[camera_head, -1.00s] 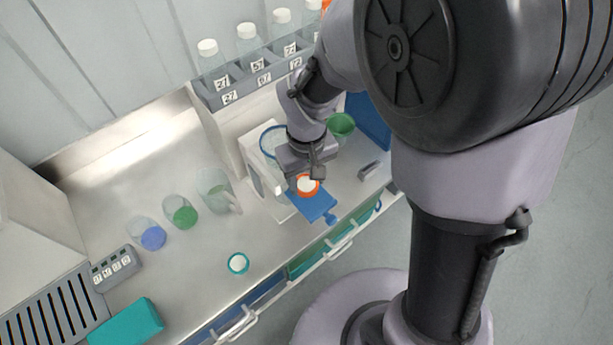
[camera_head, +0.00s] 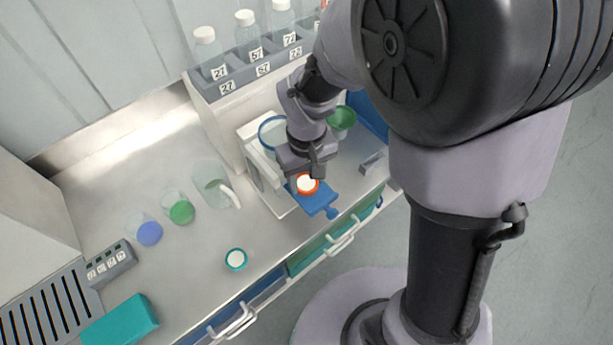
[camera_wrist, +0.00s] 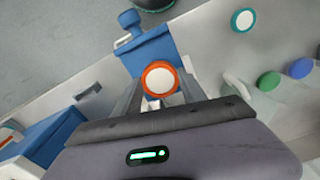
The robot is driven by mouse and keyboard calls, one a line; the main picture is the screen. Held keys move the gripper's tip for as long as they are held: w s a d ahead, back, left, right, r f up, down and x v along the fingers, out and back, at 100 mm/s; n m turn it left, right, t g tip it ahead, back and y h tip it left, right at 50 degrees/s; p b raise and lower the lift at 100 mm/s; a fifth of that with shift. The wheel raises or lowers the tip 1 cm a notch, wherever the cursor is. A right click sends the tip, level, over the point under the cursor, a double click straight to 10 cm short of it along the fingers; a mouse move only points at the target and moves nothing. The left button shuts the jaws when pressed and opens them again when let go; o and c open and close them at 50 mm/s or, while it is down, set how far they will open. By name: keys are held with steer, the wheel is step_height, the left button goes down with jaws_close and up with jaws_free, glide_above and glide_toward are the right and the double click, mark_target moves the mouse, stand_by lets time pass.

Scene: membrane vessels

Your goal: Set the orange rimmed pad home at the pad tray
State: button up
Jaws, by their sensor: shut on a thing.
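The orange rimmed pad (camera_head: 307,184) is a small round pad with a white face. It also shows in the wrist view (camera_wrist: 160,79). My gripper (camera_head: 306,176) is shut on it, with one finger on each side in the wrist view (camera_wrist: 161,92). The pad is over the inner part of a blue tray (camera_head: 320,205), which has a small knob at its outer end and sticks out from a white stand. The tray also shows in the wrist view (camera_wrist: 150,48). I cannot tell whether the pad touches the tray. My gripper hides the tray's inner end.
A white stand (camera_head: 250,142) with a blue ring and a green funnel (camera_head: 342,118) are close to my gripper. A grey block (camera_head: 374,163) lies to the right. A teal rimmed pad (camera_head: 236,259) lies on the open bench. Beakers and a bottle rack are left and behind.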

mark_target(307, 183)
steer(key=o, duration=1.4)
step_height(307, 183, up, 17)
steer(key=p, duration=0.5)
steer(key=shift+r+p, duration=0.2)
steer(key=shift+p, duration=0.1)
steer(key=shift+s, duration=0.1)
steer(key=s+d+f+m+t+b, duration=0.2)
steer(key=s+m+b, duration=0.1)
steer(key=b, duration=0.1)
steer(key=s+d+f+m+t+y+b, duration=0.1)
steer(key=s+d+f+m+t+b, duration=0.1)
steer(key=s+b, duration=0.2)
steer(key=s+d+f+m+t+y+b, duration=0.1)
steer(key=s+d+f+m+b, duration=0.1)
steer(key=b, duration=0.4)
steer(key=shift+s+d+f+m+t, duration=0.2)
steer(key=shift+s+m, duration=0.2)
steer(key=shift+s, duration=0.15)
steer(key=shift+s+d+f+m+t, duration=0.15)
steer(key=shift+s+m+t, duration=0.05)
steer(key=shift+s+m, duration=0.25)
